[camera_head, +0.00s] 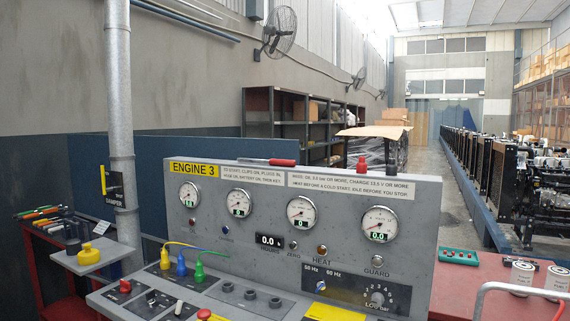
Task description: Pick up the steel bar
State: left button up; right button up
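No loose object is plainly the steel bar. A bent, shiny metal bar (520,289) enters at the lower right corner, in front of the red table, and its ends run out of the picture. A thin tool with a red handle (282,162) and a slim shaft lies on the top edge of the grey engine panel (300,260). I cannot tell whether either is the steel bar. Neither of my grippers shows in the head view.
A red table (460,290) at the right bears a green tray (459,257) and light cylinders (522,277). A grey pipe (119,130) stands left of the panel. Tools lie on a red stand (50,240) at far left. Engines (535,185) line the right side.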

aim_at(291, 163)
jog(key=i+j+z, duration=0.15)
jog(key=i+j, duration=0.5)
jog(key=i+j+z, duration=0.15)
jog(key=i+j, duration=0.55)
jog(key=i+j+z, duration=0.15)
jog(key=i+j, duration=0.6)
jog(key=k+j+z, duration=0.1)
jog(key=k+z, duration=0.2)
jog(key=i+l+u, duration=0.1)
jog(key=i+u, duration=0.2)
